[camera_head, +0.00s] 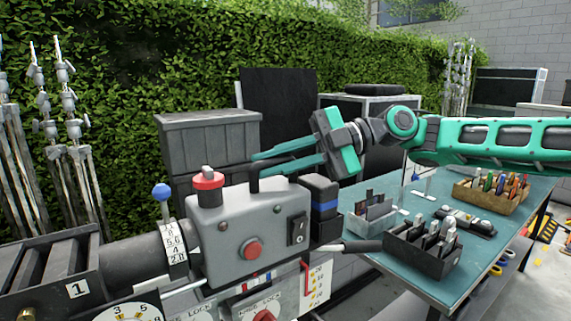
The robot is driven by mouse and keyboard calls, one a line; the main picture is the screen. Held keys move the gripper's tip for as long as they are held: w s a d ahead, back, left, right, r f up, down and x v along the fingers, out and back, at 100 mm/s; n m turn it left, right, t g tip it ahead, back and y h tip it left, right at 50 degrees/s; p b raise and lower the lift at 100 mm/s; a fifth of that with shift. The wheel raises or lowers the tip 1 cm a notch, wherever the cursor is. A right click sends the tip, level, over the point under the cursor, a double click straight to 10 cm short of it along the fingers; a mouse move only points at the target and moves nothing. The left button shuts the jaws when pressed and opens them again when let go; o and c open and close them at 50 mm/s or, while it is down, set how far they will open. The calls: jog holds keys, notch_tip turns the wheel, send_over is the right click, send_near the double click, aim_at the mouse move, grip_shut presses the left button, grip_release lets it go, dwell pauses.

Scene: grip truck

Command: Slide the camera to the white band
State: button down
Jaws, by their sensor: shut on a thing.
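The camera (255,232) is a grey box with a red knob on top, a red button and a black switch on its side, and a dark lens barrel (130,262) to the left. A white ring with numbers (173,250) goes around the barrel.
A control panel (262,300) with dials sits below the camera. A teal table (425,270) on the right holds a black tool tray (386,248) and a wooden tool box (460,196). A grey case (205,140) and hedge stand behind. Light stands are at far left.

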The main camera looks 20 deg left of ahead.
jog(key=c, duration=1.7)
grip_release()
jog(key=shift+w+d, duration=0.1)
jog(key=shift+d, duration=0.05)
jog(key=shift+c, duration=0.2)
jog(key=v, duration=1)
jog(key=shift+w+d, duration=0.25)
jog(key=shift+w, duration=0.1)
jog(key=shift+w+r, duration=0.1)
